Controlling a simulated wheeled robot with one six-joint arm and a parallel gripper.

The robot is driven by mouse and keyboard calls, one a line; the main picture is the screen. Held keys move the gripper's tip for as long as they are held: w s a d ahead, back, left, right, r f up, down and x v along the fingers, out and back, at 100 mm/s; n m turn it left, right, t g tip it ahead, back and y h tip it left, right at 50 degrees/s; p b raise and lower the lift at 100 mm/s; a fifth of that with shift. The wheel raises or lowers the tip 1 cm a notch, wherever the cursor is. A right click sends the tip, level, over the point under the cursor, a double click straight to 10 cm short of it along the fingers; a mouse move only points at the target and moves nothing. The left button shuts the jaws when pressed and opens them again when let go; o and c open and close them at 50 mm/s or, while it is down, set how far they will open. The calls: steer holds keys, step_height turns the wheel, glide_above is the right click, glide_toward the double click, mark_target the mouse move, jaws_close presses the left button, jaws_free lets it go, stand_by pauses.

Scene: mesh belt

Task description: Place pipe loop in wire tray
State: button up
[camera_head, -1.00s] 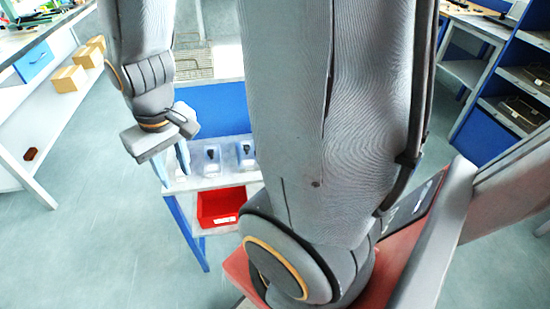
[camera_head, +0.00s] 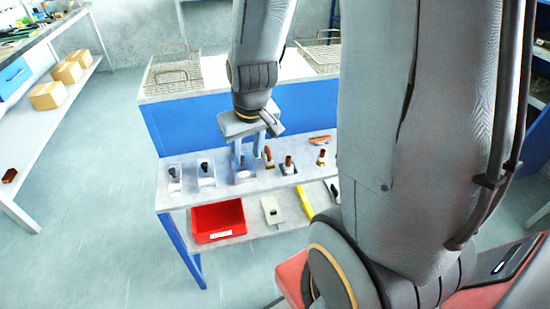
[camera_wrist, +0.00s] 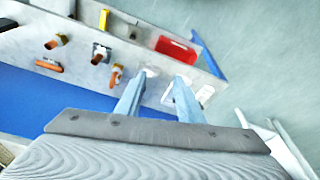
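Several copper-coloured pipe pieces stand or lie on the bench's upper shelf: a bent-looking one (camera_head: 268,157), an upright one (camera_head: 288,165), another upright one (camera_head: 321,157) and a flat one (camera_head: 319,140). I cannot tell for sure which is the pipe loop. A wire tray (camera_head: 172,76) stands on the bench top at the left; another wire tray (camera_head: 320,58) is at the right, partly hidden by my arm. My gripper (camera_head: 248,158) is open and empty above the shelf, left of the bent piece, which also shows in the wrist view (camera_wrist: 116,75).
Clear plastic holders with dark parts (camera_head: 206,172) stand along the shelf's left. Below are a red bin (camera_head: 218,221), a grey plate (camera_head: 271,211) and a yellow item (camera_head: 306,201). A blue panel (camera_head: 184,124) rises behind the shelf.

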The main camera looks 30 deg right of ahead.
steer(key=w+d+f+t+h+b, duration=0.1)
steer(key=w+d+f+t+b, duration=0.1)
steer(key=w+d+f, duration=0.65)
steer(key=m+t+h, duration=0.1)
glide_toward(267, 148)
steer(key=a+x, duration=0.1)
steer(key=x, duration=0.3)
steer(key=shift+d+p+x, duration=0.2)
steer(key=shift+x, duration=1)
steer(key=shift+d+p+x, duration=0.2)
steer(key=shift+p+x, duration=0.05)
steer(key=shift+x, duration=0.95)
steer(key=shift+d+p+x, duration=0.2)
steer(key=shift+x, duration=1)
steer(key=shift+s, duration=0.1)
steer(key=shift+c, duration=0.2)
steer(key=shift+r, duration=0.1)
jaws_close()
